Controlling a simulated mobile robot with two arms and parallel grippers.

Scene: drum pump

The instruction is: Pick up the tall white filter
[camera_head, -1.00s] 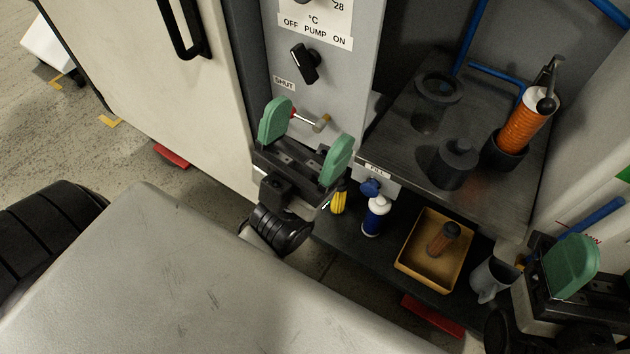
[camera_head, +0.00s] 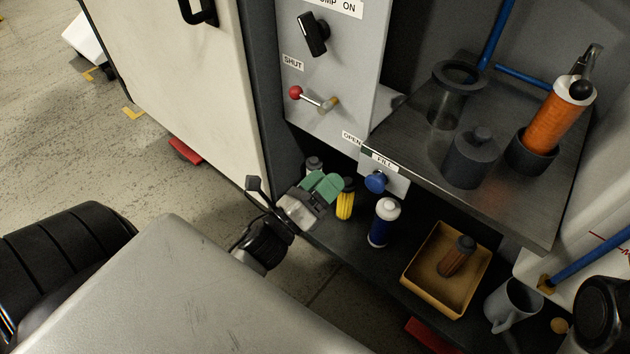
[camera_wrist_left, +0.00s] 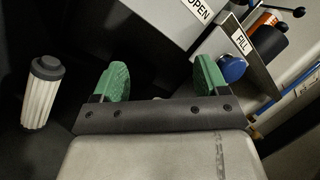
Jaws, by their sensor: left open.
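The tall white filter (camera_wrist_left: 41,100) stands in the left wrist view, a pleated white cylinder with a dark grey cap, to the left of my left gripper's fingers. In the head view its cap and a little of its body (camera_head: 314,165) show behind my left gripper (camera_head: 322,186), which hides the rest. My left gripper is low by the dark lower shelf. In the left wrist view its green fingers (camera_wrist_left: 163,77) are wide apart with nothing between them, and the filter is outside them. My right gripper is out of frame.
On the lower shelf (camera_head: 340,245) are a yellow ribbed filter (camera_head: 345,200), a blue-and-white bottle (camera_head: 384,222), a tan tray (camera_head: 415,272) with a brown filter (camera_head: 458,256), and a grey mug (camera_head: 514,303). A blue knob (camera_head: 376,181) juts out above. The metal shelf (camera_head: 520,205) overhangs.

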